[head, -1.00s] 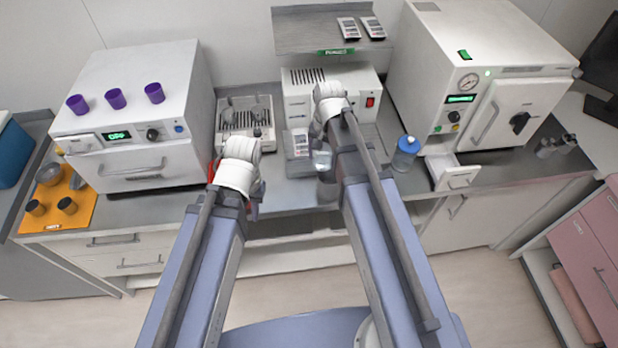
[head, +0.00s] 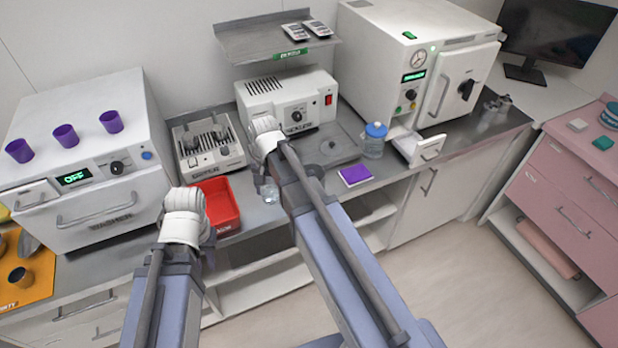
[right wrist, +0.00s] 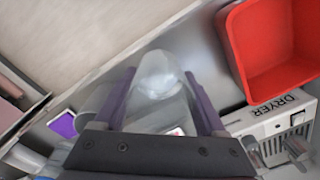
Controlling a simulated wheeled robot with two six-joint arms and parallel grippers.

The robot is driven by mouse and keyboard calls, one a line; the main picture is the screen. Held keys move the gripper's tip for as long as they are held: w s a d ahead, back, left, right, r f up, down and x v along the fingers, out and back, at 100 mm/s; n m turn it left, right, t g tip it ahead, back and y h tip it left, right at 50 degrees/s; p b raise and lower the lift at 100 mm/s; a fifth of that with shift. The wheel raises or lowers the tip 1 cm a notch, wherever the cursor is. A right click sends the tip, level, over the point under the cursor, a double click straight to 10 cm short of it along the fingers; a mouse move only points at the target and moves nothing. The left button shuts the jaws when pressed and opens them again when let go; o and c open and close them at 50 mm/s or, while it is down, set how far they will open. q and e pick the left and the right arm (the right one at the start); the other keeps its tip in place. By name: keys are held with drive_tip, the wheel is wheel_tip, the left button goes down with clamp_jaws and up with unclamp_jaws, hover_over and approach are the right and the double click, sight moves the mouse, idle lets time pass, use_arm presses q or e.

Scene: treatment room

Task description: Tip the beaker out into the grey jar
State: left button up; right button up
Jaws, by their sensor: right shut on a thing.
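The clear beaker (head: 268,192) hangs in my right gripper (head: 262,178), over the counter's front part. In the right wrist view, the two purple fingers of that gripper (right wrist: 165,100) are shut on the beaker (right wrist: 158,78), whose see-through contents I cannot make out. A grey round thing, likely the grey jar (head: 313,171), shows only partly behind my right forearm, right of the beaker. In the right wrist view it seems to stand beyond the left finger (right wrist: 95,124). My left gripper (head: 206,232) is by the red bin; its fingers are mostly hidden.
A red bin (head: 222,207) stands on the counter left of the beaker.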

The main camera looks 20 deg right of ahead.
drive_tip(key=m, duration=0.1)
drive_tip(key=f+m, duration=0.1)
drive_tip(key=shift+w+d+m+b, duration=0.3)
drive_tip(key=shift+w+d+b, duration=0.05)
drive_tip(key=shift+b, duration=0.05)
drive_tip(key=m, duration=0.1)
drive_tip(key=f+m+b, duration=0.1)
drive_tip(key=m, duration=0.1)
drive_tip(key=w+m, duration=0.1)
drive_tip(key=shift+d+f+m, duration=0.2)
drive_tip(key=shift+d+m, duration=0.1)
drive_tip(key=m, duration=0.1)
drive_tip(key=m+b, duration=0.1)
drive_tip(key=f+m, duration=0.1)
drive_tip(key=m, duration=0.1)
drive_tip(key=shift+w+d+f, duration=0.1)
drive_tip(key=shift+w+d, duration=0.2)
drive_tip(key=shift+w, duration=0.05)
drive_tip(key=shift+w+d+f+m+b, duration=0.15)
drive_tip(key=shift+m+b, duration=0.1)
drive_tip(key=shift+m, duration=0.45)
drive_tip(key=shift+w+d+f+m+b, duration=0.1)
drive_tip(key=shift+m+b, duration=0.15)
drive_tip(key=shift+m, duration=0.45)
drive_tip(key=shift+a, duration=0.1)
